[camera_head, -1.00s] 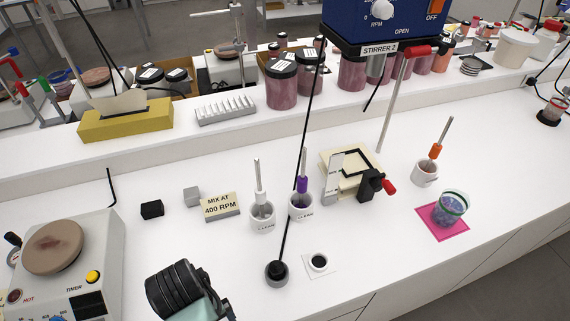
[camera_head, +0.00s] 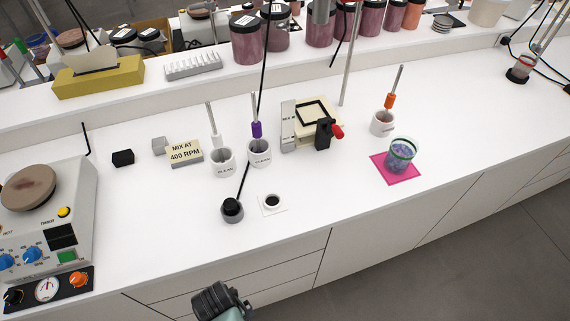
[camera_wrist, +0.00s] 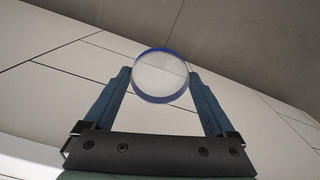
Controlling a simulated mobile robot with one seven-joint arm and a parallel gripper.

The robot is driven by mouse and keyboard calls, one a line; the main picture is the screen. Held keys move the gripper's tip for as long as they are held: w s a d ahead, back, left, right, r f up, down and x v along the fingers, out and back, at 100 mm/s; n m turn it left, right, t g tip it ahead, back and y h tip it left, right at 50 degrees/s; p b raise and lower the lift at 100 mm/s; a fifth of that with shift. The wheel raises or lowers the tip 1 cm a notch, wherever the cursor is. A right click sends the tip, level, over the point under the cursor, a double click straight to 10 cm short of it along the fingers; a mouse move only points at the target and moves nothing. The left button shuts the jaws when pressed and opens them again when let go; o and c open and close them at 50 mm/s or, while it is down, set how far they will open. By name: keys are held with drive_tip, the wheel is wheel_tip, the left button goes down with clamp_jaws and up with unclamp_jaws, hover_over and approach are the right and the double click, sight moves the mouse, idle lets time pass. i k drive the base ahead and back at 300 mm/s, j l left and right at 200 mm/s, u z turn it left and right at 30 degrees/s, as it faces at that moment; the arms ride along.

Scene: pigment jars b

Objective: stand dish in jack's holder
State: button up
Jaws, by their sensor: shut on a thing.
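In the wrist view my gripper (camera_wrist: 160,76) is shut on a clear round dish (camera_wrist: 162,98) with a blue rim, gripped at its two sides. In the head view only part of my arm shows at the bottom, beyond the bench's front edge; the fingers and dish are out of that view. What looks like the jack (camera_head: 318,128) stands mid-bench, a cream body with a black square frame on top, a black block and a red knob. A pale upright piece with lettering stands at its left side; I cannot tell which part is the holder.
Two white pots (camera_head: 222,162) with tools stand left of the jack. A black-based rod (camera_head: 232,210) and small white square (camera_head: 271,204) lie in front. A glass jar (camera_head: 401,155) on a pink mat (camera_head: 380,170) is at right. The front right bench is clear.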

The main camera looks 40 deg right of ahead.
sight(311, 113)
drive_tip(key=k+l, duration=0.1)
drive_tip(key=l, duration=0.45)
drive_tip(key=k+l, duration=0.1)
drive_tip(key=l, duration=0.95)
drive_tip(key=k+l, duration=0.15)
drive_tip(key=l, duration=0.35)
drive_tip(key=k+l, duration=0.1)
drive_tip(key=l, duration=0.45)
drive_tip(key=k+l, duration=0.1)
drive_tip(key=l, duration=0.4)
drive_tip(key=k+l, duration=0.1)
drive_tip(key=l, duration=0.45)
